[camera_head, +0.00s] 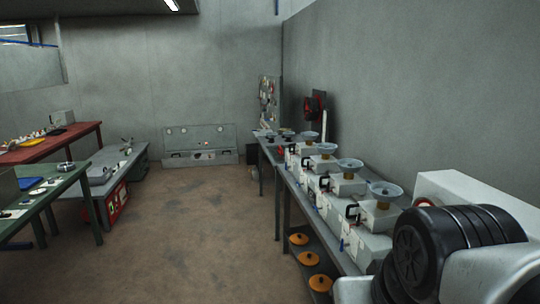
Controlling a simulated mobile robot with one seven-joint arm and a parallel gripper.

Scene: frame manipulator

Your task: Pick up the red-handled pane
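I cannot make out a red-handled pane for certain in the head view. A red round thing (315,107) is mounted beside a white upright at the far end of the right-hand bench, against the wall. A small red spot (281,151) shows on that bench's far part, too small to identify. My arm's black and white links fill the lower right corner. My gripper is not in view.
A long bench (284,205) along the right wall holds several white machines with pale bowls (350,165); orange discs (307,258) lie on its lower shelf. A green table (75,182), a red-topped table (50,145) and a grey bench (140,155) stand left. The middle floor (200,220) is clear.

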